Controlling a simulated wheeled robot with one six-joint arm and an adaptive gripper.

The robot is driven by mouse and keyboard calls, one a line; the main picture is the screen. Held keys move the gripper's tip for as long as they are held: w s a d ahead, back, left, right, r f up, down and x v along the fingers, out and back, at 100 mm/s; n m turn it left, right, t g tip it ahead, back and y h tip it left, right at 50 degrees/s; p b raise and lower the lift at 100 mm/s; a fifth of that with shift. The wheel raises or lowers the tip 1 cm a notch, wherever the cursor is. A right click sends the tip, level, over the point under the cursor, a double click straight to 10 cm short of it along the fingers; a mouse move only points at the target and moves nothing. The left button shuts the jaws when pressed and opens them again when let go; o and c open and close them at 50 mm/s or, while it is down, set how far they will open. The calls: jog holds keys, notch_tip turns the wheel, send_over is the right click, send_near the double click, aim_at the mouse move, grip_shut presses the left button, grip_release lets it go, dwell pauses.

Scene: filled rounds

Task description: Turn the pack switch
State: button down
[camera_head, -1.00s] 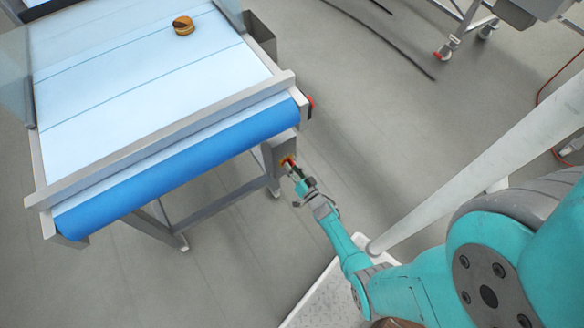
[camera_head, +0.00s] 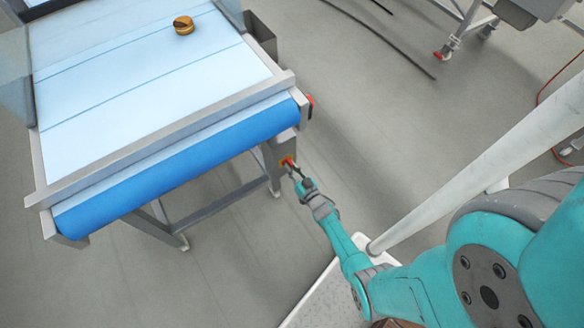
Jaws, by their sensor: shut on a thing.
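The pack switch (camera_head: 287,161) is a small red and yellow control on the grey box (camera_head: 274,156) below the right end of the conveyor's blue roller. My gripper (camera_head: 296,171) reaches it from the lower right, its fingers shut on the switch. The fingers hide part of the switch, and its exact angle is too small to read.
The conveyor (camera_head: 165,75) has a pale belt carrying one filled round (camera_head: 183,25) near its far end. A red button (camera_head: 310,101) sits at the frame's right corner. A pale pole (camera_head: 480,165) stands beside my arm.

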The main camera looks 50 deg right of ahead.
jog(key=shift+n, duration=0.9)
jog(key=c, duration=1.2)
grip_release()
jog(key=v, duration=1.2)
jog(key=shift+r, duration=0.1)
